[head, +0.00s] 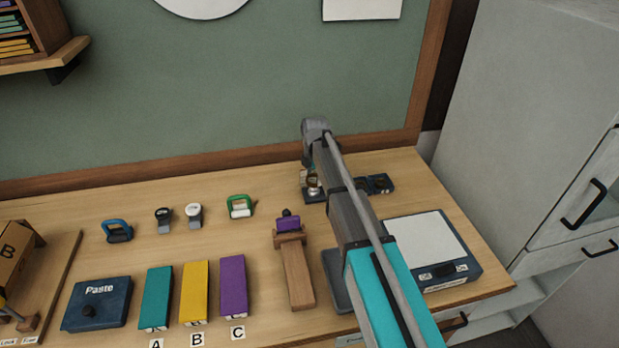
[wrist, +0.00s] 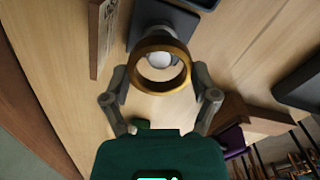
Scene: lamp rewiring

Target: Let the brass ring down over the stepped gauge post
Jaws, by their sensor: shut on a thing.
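My gripper (wrist: 160,78) is shut on the brass ring (wrist: 160,43), with one finger at each side of it in the wrist view. The pale rounded top of the stepped gauge post (wrist: 160,60) shows through the ring's opening, toward its far side. I cannot tell whether the ring is around the post's tip or still above it. The post's dark base (wrist: 140,32) shows behind the ring. In the head view the brass ring (head: 313,181) is small, below my wrist and over the dark base at the back of the bench; my arm hides part of this area.
The wall board (head: 220,90) rises behind.

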